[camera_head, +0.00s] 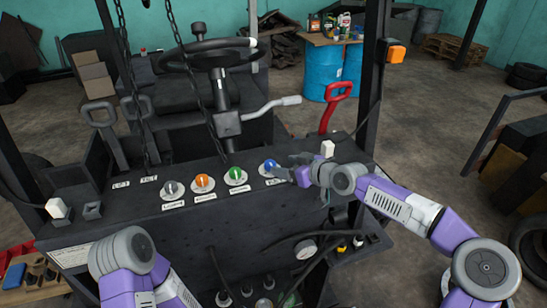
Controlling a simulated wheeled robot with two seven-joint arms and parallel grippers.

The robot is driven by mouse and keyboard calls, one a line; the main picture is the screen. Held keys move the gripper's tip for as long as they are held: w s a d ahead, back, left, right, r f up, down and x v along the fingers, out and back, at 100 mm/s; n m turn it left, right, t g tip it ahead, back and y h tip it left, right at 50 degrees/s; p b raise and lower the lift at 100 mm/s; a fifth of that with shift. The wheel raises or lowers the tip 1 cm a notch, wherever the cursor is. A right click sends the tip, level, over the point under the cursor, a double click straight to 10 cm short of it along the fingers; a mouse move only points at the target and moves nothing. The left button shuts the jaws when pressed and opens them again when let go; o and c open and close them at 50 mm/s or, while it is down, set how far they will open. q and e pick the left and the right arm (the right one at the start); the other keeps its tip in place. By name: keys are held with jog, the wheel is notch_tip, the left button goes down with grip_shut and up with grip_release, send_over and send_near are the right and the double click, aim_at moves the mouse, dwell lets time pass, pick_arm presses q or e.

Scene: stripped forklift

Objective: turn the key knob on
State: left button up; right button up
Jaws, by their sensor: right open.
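The dark dash panel (130,217) carries a row of round knobs on pale discs: a grey one (170,187), an orange one (204,181), a green one (235,173) and a blue one (269,165). The labels below them are too small to read surely, so I cannot tell by text which is the key knob. My right gripper (284,172) is open at the right side of the blue knob, its fingers close to it. Whether they touch it I cannot tell. Of my left arm only links show at the lower left; its gripper is out of view.
A steering wheel (207,47) and hanging chains stand behind the panel. A red lever (336,100) rises at the back right and a grey handle (100,120) at the left. Hoses and a gauge (306,249) sit below the panel. A black post (375,75) stands right.

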aim_at(272, 163)
jog(key=p+x, duration=0.1)
jog(key=x, duration=0.5)
jog(key=shift+s, duration=0.1)
jog(key=shift+c, duration=0.4)
